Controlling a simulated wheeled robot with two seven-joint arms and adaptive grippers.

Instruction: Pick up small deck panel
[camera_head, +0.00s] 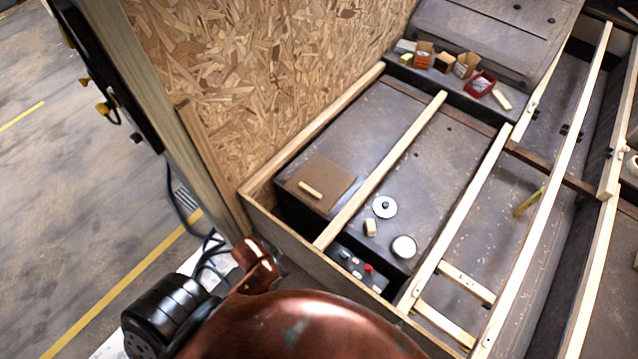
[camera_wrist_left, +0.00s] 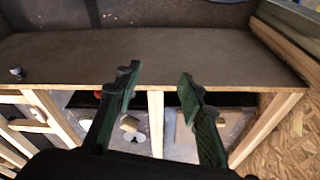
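A square brown panel (camera_head: 330,176) lies flat on the grey deck inside the wooden frame, close to the chipboard wall. It looks like the small deck panel. A short pale wooden bar (camera_head: 311,190) sits on top of it. My left gripper (camera_wrist_left: 158,72) is open and empty, apart from the panel. The head view does not show its fingers. My right gripper is in neither view.
Wooden beams (camera_head: 386,166) cross the frame beside the panel. A pale disc (camera_head: 384,207), a small wooden block (camera_head: 370,228) and a round tin (camera_head: 404,247) stand nearby. The chipboard wall (camera_head: 260,75) rises at the left. Small boxes (camera_head: 423,55) and a red tray (camera_head: 480,84) stand farther back.

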